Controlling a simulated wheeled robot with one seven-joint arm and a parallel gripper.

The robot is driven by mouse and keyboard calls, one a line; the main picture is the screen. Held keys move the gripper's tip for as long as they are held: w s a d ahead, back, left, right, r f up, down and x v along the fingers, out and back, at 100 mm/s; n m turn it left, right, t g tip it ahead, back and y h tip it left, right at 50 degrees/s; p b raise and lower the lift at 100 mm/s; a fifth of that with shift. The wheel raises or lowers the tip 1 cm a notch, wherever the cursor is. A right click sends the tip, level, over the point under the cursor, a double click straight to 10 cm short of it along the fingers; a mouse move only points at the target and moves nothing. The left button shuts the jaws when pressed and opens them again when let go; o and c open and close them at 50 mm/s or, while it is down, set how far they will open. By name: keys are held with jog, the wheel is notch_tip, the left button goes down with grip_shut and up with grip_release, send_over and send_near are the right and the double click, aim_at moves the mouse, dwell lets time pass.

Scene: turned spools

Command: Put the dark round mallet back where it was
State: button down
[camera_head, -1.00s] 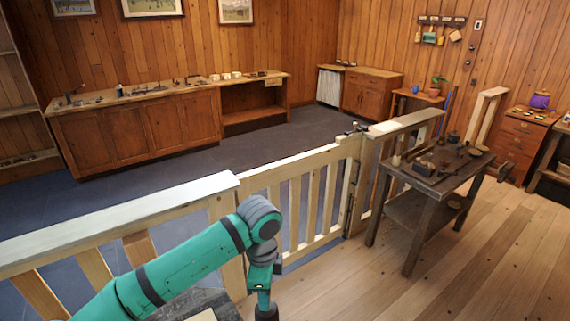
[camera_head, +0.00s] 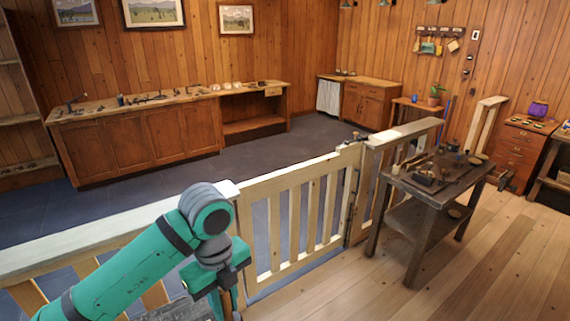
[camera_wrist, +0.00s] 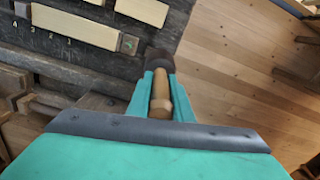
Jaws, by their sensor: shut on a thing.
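My gripper (camera_wrist: 160,88) is shut on the dark round mallet, seen in the wrist view. The mallet's pale wooden handle (camera_wrist: 159,104) lies between the two green fingers. Its dark round head (camera_wrist: 159,61) sticks out past the fingertips. The head is in front of the right edge of a dark workbench (camera_wrist: 148,37); I cannot tell whether it touches. In the head view my gripper is low in the picture, partly hidden behind my wrist, and the mallet is hard to make out there.
Pale wooden strips (camera_wrist: 75,25) lie on the dark bench beside small number marks. Bare plank floor (camera_wrist: 235,80) is to its right. In the head view a wooden railing with a gate (camera_head: 300,212) crosses the room. A cluttered dark table (camera_head: 428,190) stands at the right.

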jog(key=shift+s+a+r+m, duration=0.95)
jog(key=shift+a+r+m, duration=0.15)
jog(key=shift+f, duration=0.65)
jog(key=shift+d, duration=0.1)
